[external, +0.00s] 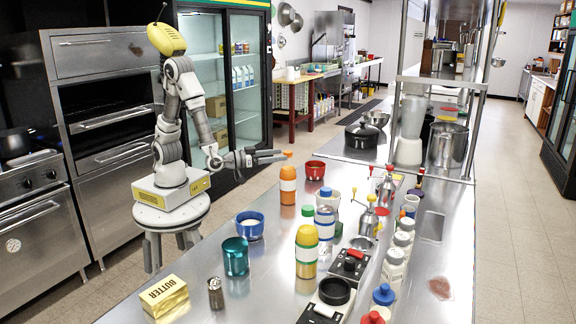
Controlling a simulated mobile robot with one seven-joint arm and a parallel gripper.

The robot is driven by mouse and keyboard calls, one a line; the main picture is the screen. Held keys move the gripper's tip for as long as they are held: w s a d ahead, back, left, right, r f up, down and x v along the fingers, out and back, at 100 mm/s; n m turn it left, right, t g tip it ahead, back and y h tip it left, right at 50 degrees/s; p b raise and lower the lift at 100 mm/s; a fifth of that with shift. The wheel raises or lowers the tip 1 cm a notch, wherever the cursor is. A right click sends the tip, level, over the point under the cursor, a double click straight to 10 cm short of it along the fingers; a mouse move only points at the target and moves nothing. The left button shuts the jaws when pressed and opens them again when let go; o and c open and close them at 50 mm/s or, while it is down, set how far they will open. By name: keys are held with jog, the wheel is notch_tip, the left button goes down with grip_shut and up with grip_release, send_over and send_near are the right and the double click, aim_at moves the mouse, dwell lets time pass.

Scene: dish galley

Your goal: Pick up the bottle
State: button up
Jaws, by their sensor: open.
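Several bottle-like things stand upright on the steel counter. An orange bottle with a white band (288,185) is closest to my gripper (281,157). I cannot tell which one the task means. My gripper is open and empty, reaching right at about the height of the orange bottle's cap. I cannot tell whether it touches that bottle.

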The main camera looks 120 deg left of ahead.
jog(key=x, duration=0.7)
jog(key=shift+w+f, duration=0.1)
jog(key=shift+w, duration=0.2)
jog(key=shift+c, duration=0.2)
grip_shut()
dwell(1.0)
